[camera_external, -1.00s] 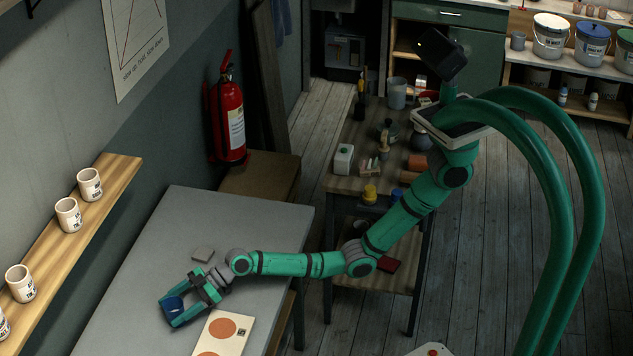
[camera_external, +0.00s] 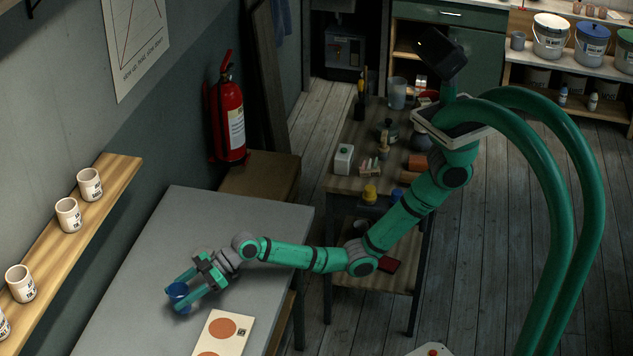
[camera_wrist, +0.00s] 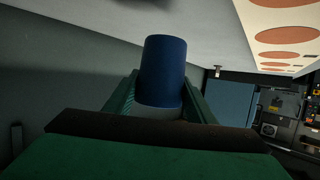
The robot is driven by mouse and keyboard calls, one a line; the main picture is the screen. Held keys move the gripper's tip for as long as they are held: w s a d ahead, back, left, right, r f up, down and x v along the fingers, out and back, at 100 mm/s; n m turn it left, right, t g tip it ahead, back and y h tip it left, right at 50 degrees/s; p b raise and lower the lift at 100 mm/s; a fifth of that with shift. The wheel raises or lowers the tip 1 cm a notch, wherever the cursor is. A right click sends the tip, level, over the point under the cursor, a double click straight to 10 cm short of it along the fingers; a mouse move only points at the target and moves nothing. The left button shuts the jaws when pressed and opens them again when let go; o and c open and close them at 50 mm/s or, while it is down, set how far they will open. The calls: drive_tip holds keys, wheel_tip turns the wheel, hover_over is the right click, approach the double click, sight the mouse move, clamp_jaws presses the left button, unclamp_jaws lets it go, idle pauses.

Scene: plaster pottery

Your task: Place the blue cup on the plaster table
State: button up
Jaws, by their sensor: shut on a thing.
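The blue cup (camera_external: 178,289) is between the fingers of my gripper (camera_external: 183,298), at the left of the external view. My gripper is shut on it. The cup is over the grey table top (camera_external: 240,215); I cannot tell whether its base touches the surface. In the wrist view the blue cup (camera_wrist: 163,70) stands between the two green fingers, with a paler band at its lower end. The fingers hide part of its sides.
A pale board with orange circles (camera_external: 240,345) lies on the table just right of my gripper. A wooden shelf (camera_external: 118,165) with several white cups runs along the left wall. A red fire extinguisher (camera_external: 229,115) hangs behind the table. The table's far part is clear.

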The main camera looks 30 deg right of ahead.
sight(362, 144)
drive_tip(key=s+d+r, duration=0.3)
drive_tip(key=d+r, duration=0.4)
drive_tip(key=d, duration=0.3)
drive_tip(key=shift+s+d, duration=0.25)
drive_tip(key=shift+d, duration=0.15)
